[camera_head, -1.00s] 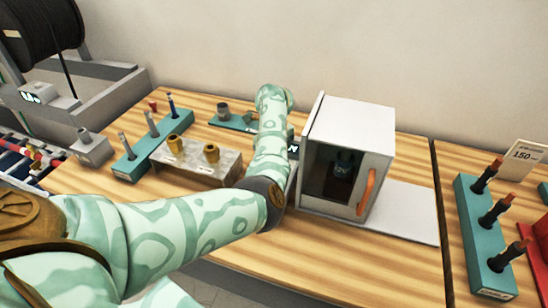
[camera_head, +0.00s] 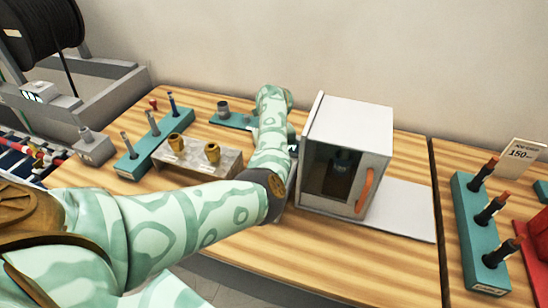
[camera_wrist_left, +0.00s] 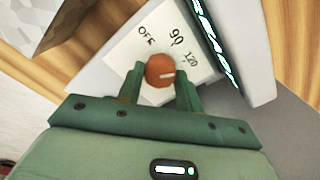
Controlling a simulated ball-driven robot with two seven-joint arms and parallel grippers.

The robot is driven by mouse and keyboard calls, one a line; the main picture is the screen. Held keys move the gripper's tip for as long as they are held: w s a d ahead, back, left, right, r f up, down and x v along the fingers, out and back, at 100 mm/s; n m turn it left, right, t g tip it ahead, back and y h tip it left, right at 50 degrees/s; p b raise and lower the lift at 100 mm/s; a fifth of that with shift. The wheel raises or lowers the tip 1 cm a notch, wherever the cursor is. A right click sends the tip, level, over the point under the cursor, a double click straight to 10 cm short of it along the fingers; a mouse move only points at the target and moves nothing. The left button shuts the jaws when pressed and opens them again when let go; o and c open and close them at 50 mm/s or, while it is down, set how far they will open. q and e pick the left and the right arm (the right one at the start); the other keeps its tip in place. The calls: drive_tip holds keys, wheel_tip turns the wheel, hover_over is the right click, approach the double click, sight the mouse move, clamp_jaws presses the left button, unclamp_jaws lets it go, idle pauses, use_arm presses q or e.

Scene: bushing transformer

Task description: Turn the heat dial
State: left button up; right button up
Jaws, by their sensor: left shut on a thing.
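The heat dial (camera_wrist_left: 160,68) is a round orange-brown knob with a pale mark, on a white panel (camera_wrist_left: 118,62) labelled OFF, 90 and 120. The mark points to the right in the left wrist view, roughly below the 120. My left gripper (camera_wrist_left: 160,82) is shut on the dial, with one green finger at each side. The white oven (camera_head: 350,125) stands on the table in the head view, its glass door closed and its orange handle (camera_head: 364,192) at the front right. In that view my left forearm hides the dial and the gripper. My right gripper is not in view.
A metal block with brass fittings (camera_head: 205,165) and a teal tool rack (camera_head: 150,150) stand left of my arm. A pale board (camera_head: 405,212) lies right of the oven. A second teal rack (camera_head: 478,240) is at the far right. The wooden table's front is clear.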

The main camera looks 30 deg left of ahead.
use_arm(q)
drive_tip(key=o, duration=1)
wheel_tip(320, 180, up, 16)
drive_tip(key=p, duration=0.4)
drive_tip(key=shift+r, duration=0.15)
